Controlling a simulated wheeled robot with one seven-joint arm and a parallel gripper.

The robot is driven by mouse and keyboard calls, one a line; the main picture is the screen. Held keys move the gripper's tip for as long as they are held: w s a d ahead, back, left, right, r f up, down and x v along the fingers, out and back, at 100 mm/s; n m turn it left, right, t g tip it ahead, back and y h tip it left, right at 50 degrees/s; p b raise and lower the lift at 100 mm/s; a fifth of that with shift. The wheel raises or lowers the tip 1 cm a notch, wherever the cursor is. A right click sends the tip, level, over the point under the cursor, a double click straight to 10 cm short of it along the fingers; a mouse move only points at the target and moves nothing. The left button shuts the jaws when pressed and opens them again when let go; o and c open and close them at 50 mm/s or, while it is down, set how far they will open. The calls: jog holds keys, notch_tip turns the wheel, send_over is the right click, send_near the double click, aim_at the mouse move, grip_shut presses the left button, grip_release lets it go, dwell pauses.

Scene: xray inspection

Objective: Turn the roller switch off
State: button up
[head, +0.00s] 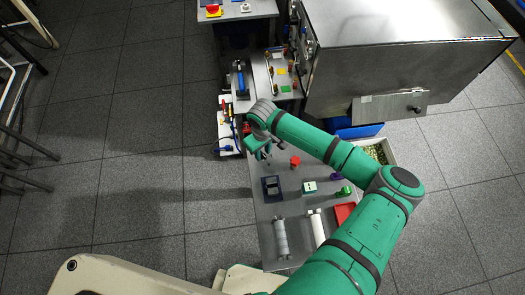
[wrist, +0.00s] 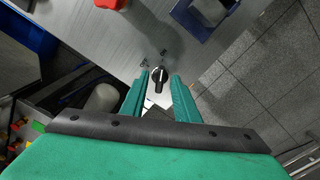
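A black rotary switch (wrist: 159,82) with a pale pointer line sits on the grey metal table, with small dark marks just above it in the wrist view. I take it as the roller switch; the marks are too small to read. My gripper (wrist: 159,76) is open, with one green finger on each side of the knob. Whether the fingers touch it I cannot tell. In the head view my gripper (head: 258,148) is over the left edge of the table, and the switch is hidden there.
The grey table (head: 262,222) holds a red part (head: 295,162), a dark blue holder (head: 271,188), a green-and-white block (head: 310,187), a grey roller (head: 281,238) and a white roller (head: 317,228). A large metal cabinet (head: 400,50) stands behind.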

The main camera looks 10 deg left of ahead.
grip_shut()
jog(key=shift+n, duration=0.4)
jog(key=n, duration=0.5)
jog(key=shift+n, duration=0.4)
jog(key=n, duration=0.5)
jog(key=shift+n, duration=0.3)
grip_release()
